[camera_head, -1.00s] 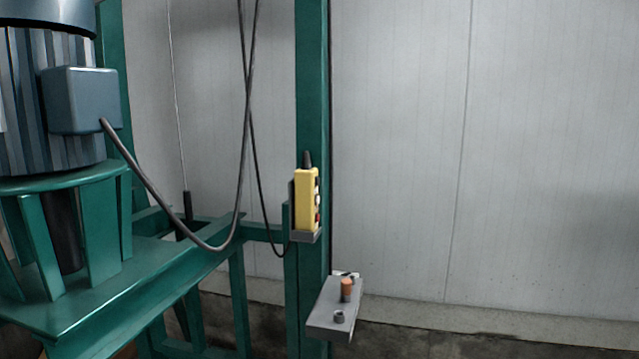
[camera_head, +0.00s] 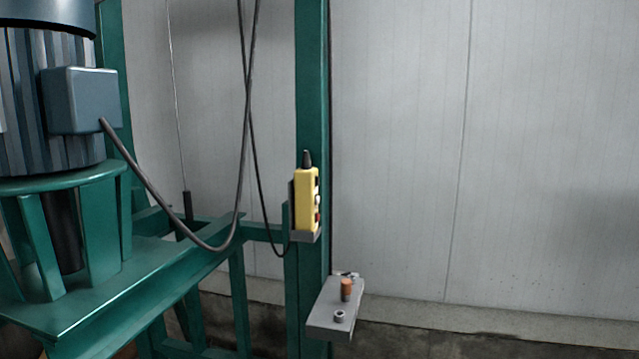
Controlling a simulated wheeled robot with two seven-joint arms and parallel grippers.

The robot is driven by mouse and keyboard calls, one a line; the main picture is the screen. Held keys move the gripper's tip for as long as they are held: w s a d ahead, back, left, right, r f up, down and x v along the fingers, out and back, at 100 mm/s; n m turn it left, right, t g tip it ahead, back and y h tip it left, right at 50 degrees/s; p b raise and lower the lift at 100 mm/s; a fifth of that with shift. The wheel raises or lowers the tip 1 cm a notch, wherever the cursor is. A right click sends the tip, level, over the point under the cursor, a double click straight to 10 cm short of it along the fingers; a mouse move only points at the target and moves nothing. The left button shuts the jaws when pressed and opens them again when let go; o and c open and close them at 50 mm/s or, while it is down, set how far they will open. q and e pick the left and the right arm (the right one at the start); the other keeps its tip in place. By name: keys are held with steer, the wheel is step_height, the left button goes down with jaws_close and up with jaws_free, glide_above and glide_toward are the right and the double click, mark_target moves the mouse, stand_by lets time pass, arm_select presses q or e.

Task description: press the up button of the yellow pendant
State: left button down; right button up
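The yellow pendant (camera_head: 306,200) stands upright on a small dark bracket on the green post, near the middle of the head view. It has a black cable boot on top. Its button face is turned to the right and seen at a steep angle. Dark, white and red buttons show along that edge. I cannot read any marks, so I cannot tell which button is up. Neither of my grippers is in view.
The green post (camera_head: 312,90) rises behind the pendant. A grey shelf (camera_head: 325,318) below holds a small orange-brown cylinder (camera_head: 347,289) and a small ring-shaped part (camera_head: 339,316). A large motor (camera_head: 50,110) on a green frame fills the left. Cables hang left of the post. The right side is open before a pale wall.

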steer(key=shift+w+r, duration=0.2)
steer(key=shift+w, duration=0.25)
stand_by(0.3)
